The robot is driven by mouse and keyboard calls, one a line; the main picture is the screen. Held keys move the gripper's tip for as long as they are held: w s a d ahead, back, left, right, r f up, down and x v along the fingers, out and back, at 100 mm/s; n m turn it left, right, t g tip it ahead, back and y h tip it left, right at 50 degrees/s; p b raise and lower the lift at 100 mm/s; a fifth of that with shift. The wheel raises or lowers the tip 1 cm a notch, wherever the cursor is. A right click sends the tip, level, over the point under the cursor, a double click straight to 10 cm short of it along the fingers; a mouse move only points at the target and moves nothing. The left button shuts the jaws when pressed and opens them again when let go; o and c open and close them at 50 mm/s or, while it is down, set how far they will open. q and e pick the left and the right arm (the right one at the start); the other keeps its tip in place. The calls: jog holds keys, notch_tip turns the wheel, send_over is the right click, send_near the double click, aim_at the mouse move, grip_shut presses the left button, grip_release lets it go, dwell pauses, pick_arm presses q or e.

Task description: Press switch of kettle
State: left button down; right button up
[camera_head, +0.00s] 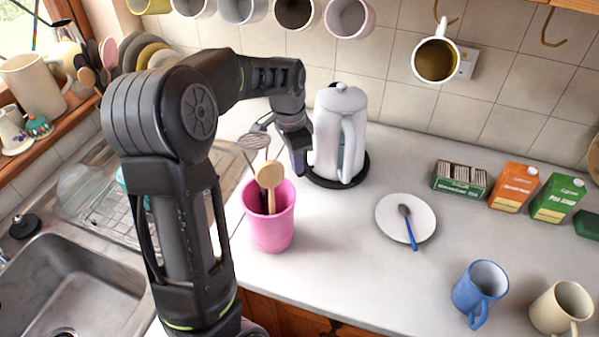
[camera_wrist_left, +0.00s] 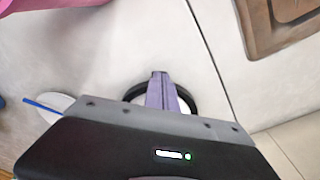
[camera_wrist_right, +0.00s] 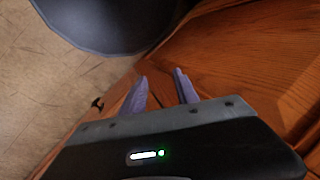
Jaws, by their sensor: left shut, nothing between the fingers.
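The white kettle (camera_head: 340,130) stands upright on its round black base (camera_head: 353,179) at the back of the counter, its handle facing the camera. My left gripper (camera_head: 302,172) points down close beside the kettle's left side. Its fingers are shut and empty. In the left wrist view the shut fingertips (camera_wrist_left: 160,76) lie in front of the black base ring (camera_wrist_left: 190,97); most of the kettle is hidden there. I cannot make out the switch, nor whether the fingers touch anything. My right gripper (camera_wrist_right: 160,76) is open and empty, near wooden cabinet fronts, and outside the head view.
A pink utensil pot (camera_head: 272,228) stands just in front of my left gripper. A white plate (camera_head: 393,222) with a blue-handled spoon (camera_head: 408,230) lies right of it. A blue mug (camera_head: 480,287) and a cream mug (camera_head: 562,307) stand front right. Wooden cabinet fronts (camera_wrist_right: 225,50) border my right gripper.

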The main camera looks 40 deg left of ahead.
pick_arm(q)
jog(key=shift+f, duration=0.15)
jog(key=shift+f+b, duration=0.7)
jog(key=shift+f, duration=0.05)
jog(key=shift+s+r, duration=0.1)
jog(key=shift+s+a+r, duration=0.25)
jog(key=shift+s+a, duration=0.1)
jog(key=shift+s, duration=0.3)
jog(key=shift+s+a+r, duration=0.25)
jog(key=shift+s+a, duration=0.1)
jog(key=shift+s, duration=0.3)
notch_tip(320, 180, up, 8)
jog(key=shift+s+a+f, duration=0.15)
jog(key=shift+s+a, duration=0.05)
jog(key=shift+s, duration=0.05)
